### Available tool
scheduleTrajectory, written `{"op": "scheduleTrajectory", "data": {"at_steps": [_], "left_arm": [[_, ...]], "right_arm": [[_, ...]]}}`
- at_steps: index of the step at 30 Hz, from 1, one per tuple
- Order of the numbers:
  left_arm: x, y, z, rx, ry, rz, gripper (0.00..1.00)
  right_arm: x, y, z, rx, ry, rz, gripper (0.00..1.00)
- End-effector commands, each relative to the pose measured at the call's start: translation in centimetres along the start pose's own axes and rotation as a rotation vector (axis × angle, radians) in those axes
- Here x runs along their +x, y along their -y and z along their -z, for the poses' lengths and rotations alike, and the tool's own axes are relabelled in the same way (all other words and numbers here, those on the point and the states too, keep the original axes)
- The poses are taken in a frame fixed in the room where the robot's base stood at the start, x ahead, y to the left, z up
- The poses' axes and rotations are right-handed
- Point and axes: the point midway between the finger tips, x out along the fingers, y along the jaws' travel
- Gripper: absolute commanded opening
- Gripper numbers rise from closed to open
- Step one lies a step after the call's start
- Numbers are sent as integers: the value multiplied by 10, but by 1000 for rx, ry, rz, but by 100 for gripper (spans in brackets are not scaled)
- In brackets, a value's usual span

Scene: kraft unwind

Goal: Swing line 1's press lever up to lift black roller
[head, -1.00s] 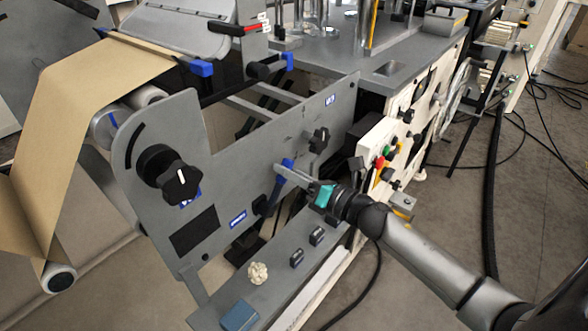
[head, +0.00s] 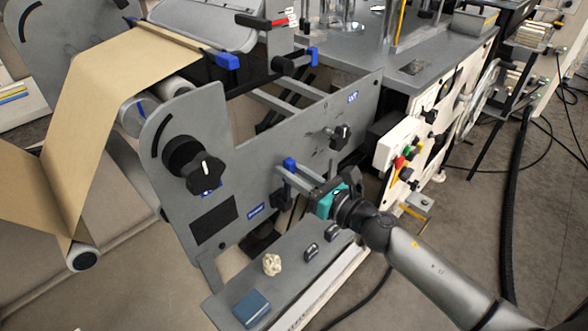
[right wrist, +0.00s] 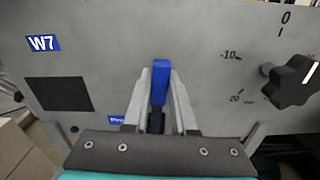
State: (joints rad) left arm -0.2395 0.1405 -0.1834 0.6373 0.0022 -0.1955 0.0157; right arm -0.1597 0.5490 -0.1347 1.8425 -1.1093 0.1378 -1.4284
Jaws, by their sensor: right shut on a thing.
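The press lever (head: 290,164) has a blue tip and a black lower part, and stands on the outer face of the grey side plate (head: 232,165), leaning slightly right in the head view. My right gripper (head: 287,173) is shut on its blue end. In the right wrist view the lever's blue handle (right wrist: 160,82) stands almost upright between the two grey fingers (right wrist: 160,95). I cannot make out the black roller that this lever lifts; the plate hides what lies behind it. My left gripper is not in view.
A large black knob (head: 203,172) and a smaller knob (head: 341,136) stick out of the plate on either side of the lever. A lower ledge holds a blue block (head: 251,309) and a crumpled pale ball (head: 271,264). Kraft paper web (head: 95,110) runs at left. A button panel (head: 398,148) is at right.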

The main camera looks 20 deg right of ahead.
Motion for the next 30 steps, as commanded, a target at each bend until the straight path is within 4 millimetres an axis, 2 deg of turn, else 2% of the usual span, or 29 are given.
{"op": "scheduleTrajectory", "data": {"at_steps": [9,10,18,26,30], "left_arm": [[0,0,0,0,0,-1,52],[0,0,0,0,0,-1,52],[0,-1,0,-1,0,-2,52],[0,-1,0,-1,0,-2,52],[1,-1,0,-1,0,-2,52]], "right_arm": [[1,-3,-2,-8,4,-7,0],[1,-3,-2,-8,4,-7,26],[0,-2,-1,-4,1,-4,55],[-1,-1,0,-3,-1,-2,55],[-8,-1,2,-1,-2,-1,55]]}}
